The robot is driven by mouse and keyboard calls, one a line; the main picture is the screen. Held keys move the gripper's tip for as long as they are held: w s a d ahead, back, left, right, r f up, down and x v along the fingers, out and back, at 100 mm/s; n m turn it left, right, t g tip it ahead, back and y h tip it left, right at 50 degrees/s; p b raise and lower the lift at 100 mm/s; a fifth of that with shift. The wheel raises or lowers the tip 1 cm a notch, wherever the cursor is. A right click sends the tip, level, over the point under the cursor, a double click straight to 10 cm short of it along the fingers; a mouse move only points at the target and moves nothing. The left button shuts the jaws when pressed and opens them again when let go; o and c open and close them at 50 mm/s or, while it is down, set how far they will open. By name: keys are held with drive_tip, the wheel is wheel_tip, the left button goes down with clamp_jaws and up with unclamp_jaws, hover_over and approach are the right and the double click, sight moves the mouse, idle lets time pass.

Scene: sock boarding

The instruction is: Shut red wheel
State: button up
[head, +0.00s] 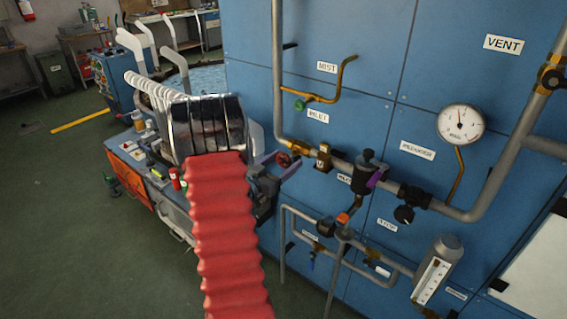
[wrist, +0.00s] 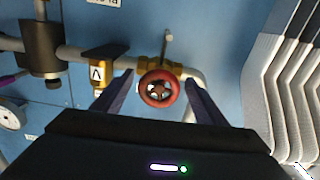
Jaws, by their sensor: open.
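The red wheel (wrist: 159,90) is a small round handwheel on a brass valve on the grey pipe. In the wrist view it faces me, between the two dark purple fingers of my gripper (wrist: 159,78). The fingers are spread apart, one on each side of the wheel, with a gap on both sides. In the head view the red wheel (head: 284,159) shows at the left end of the pipe, with my gripper (head: 288,157) around it. Part of the wheel's brass mount is hidden behind the wheel.
A brass fitting marked V (wrist: 97,75) sits just left of the wheel in the wrist view. A dark valve (head: 366,172) and a pressure gauge (head: 461,124) are farther right in the head view. A green-knobbed brass pipe (head: 300,104) is above. The blue panel (head: 345,40) stands behind.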

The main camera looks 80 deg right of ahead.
drive_tip(key=shift+c, duration=0.2)
drive_tip(key=c, duration=1)
drive_tip(key=shift+w+m, duration=0.1)
drive_tip(key=shift+m, duration=1.5)
drive_tip(key=o, duration=1)
drive_tip(key=shift+o, duration=0.2)
drive_tip(key=shift+a, duration=0.1)
drive_tip(key=v, duration=1.3)
drive_tip(key=shift+w+a, duration=0.15)
drive_tip(key=shift+a, duration=0.1)
